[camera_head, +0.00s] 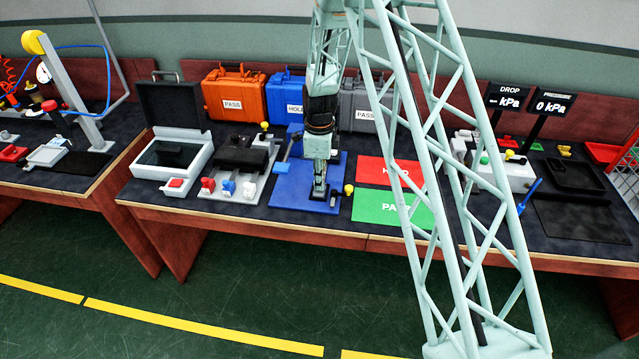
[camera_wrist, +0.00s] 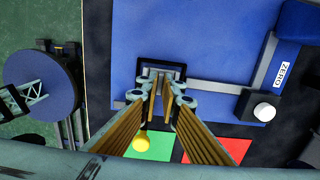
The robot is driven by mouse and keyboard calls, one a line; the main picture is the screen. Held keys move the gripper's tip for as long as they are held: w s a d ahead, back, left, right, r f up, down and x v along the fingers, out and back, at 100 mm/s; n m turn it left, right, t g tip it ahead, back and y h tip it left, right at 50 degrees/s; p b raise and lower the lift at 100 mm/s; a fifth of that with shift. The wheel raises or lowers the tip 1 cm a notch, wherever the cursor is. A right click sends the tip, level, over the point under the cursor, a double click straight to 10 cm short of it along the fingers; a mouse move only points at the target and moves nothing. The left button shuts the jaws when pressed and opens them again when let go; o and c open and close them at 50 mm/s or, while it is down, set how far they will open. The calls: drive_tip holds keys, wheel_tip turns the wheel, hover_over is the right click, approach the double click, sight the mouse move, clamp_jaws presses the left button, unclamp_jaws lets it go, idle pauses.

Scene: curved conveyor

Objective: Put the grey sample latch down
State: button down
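My gripper (camera_head: 319,192) points down over the blue plate (camera_head: 290,193) in the head view. In the wrist view its two brown-padded fingertips (camera_wrist: 160,88) are close together with a narrow gap. They meet a small dark square frame (camera_wrist: 176,69) on the blue plate. I cannot make out the grey sample latch clearly; any part of it between or below the fingertips is hidden or too small to tell. A grey bar (camera_wrist: 215,87) runs right from the frame to a white button beside a ZERO label (camera_wrist: 281,74).
A yellow knob (camera_head: 349,189) stands just right of my gripper. Green PASS (camera_head: 378,207) and red HOLD (camera_head: 375,171) mats lie to the right. A grey fixture (camera_head: 247,187) with several coloured parts is to the left. Orange, blue and grey cases stand behind.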

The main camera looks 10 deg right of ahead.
drive_tip(key=shift+f, duration=0.2)
drive_tip(key=c, duration=2.9)
unclamp_jaws()
drive_tip(key=shift+o, duration=0.2)
drive_tip(key=shift+r, duration=0.15)
wheel_tip(320, 180, up, 12)
drive_tip(key=p, duration=0.1)
drive_tip(key=shift+r, duration=0.1)
